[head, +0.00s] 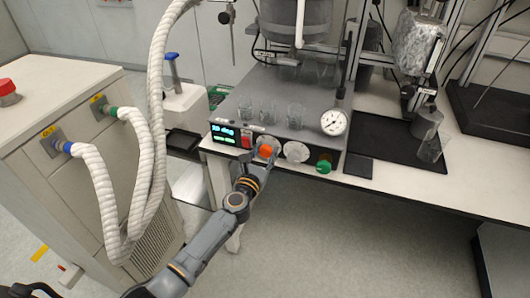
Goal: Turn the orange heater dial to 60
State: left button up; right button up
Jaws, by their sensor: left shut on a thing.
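The orange heater dial (265,151) is on the front panel of the grey reactor unit (325,105), over a pale round scale plate. My left gripper (259,161) reaches up to it from below and is shut on it. The gripper hides part of the dial and its scale, so the pointer position cannot be told. A black display (231,135) with green and blue digits is to the left of the dial; its digits are too small to read surely. My right gripper is not in view.
A second pale scale (296,152) and a green knob (324,164) are to the right of the dial. A pressure gauge (333,122) and several glass beakers (268,114) stand above. White hoses (155,110) hang at the left. The floor in front is clear.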

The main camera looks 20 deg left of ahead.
pick_arm(q)
jog(key=shift+m, duration=0.3)
jog(key=m+p, duration=0.1)
jog(key=m, duration=0.3)
jog(key=m+p, duration=0.1)
jog(key=m, duration=0.3)
jog(key=shift+d, duration=0.1)
jog(key=m, duration=0.3)
jog(key=shift+f+m+p, duration=0.1)
jog(key=shift+m+p, duration=0.2)
jog(key=shift+p, duration=0.1)
jog(key=m+p, duration=0.1)
jog(key=m, duration=0.9)
jog(key=shift+f+p, duration=0.1)
jog(key=shift+p, duration=0.25)
jog(key=shift+m, duration=0.7)
jog(key=shift+f, duration=0.1)
